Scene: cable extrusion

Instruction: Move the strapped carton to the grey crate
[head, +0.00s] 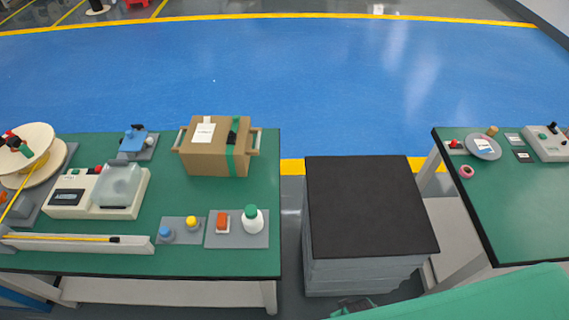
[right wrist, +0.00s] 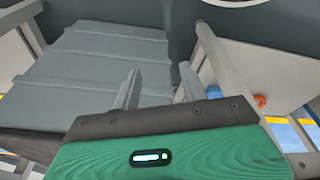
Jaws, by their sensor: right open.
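The strapped carton (head: 206,158) is a brown box with a green strap, a white label and a handle bar on each side. It stands upright near the back right of the left green table. The grey crate (head: 360,276) stands on the floor between the two tables, with a flat dark top (head: 370,205) that looks bare. A grey ribbed surface, seemingly the crate's side, shows in the right wrist view (right wrist: 95,62). My right gripper (right wrist: 160,82) is open and empty, with its two fingers apart beside that surface. My left gripper is not in view.
The left table (head: 262,205) also holds a cable reel (head: 22,150), a scale-like device (head: 98,192), a blue tool (head: 135,140) and small trays with a white bottle (head: 252,219). The right table (head: 520,215) holds small parts. Blue floor behind is clear.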

